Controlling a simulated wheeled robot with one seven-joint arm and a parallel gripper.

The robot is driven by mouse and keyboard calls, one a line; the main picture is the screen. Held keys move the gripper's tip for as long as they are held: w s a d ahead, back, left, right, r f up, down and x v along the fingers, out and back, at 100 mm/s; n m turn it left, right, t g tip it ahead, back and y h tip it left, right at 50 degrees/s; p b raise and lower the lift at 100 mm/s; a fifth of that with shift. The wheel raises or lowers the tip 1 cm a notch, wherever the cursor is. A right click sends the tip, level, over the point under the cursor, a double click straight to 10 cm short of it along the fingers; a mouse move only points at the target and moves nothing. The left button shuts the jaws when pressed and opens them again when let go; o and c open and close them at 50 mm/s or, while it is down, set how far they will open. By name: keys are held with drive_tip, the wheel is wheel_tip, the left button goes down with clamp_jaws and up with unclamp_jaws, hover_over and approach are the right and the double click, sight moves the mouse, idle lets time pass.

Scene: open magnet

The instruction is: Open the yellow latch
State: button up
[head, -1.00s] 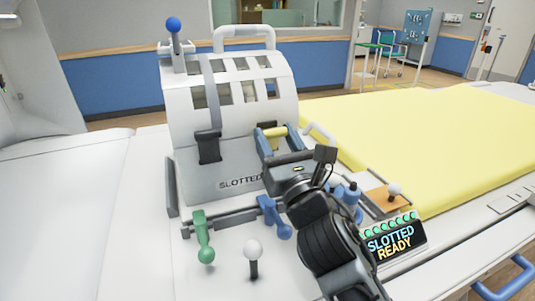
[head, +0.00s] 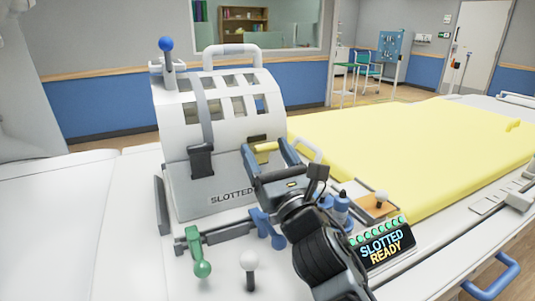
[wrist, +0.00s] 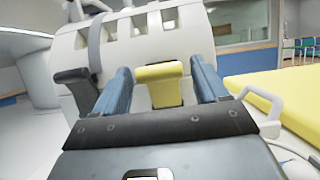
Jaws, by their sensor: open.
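The yellow latch (head: 264,147) is on the right part of the white slotted housing (head: 205,115). In the wrist view the yellow latch (wrist: 160,84) shows between my two blue fingers, with a gap on each side. My gripper (head: 268,146) is open, its fingers on either side of the latch. I cannot tell how far the fingertips reach past it. The lower part of the latch is hidden behind my gripper body in the wrist view.
A black clasp on a grey strap (head: 201,160) is left of my gripper. Green (head: 199,255), blue (head: 267,228) and white (head: 249,268) levers stand in front. A display (head: 383,243) reads "SLOTTED READY". A yellow mattress (head: 420,145) lies right.

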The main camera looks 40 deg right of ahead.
drive_tip(key=b+v, duration=0.4)
drive_tip(key=v, duration=0.3)
drive_tip(key=shift+s+f, duration=0.2)
drive_tip(key=shift+s, duration=0.15)
drive_tip(key=shift+a, duration=0.15)
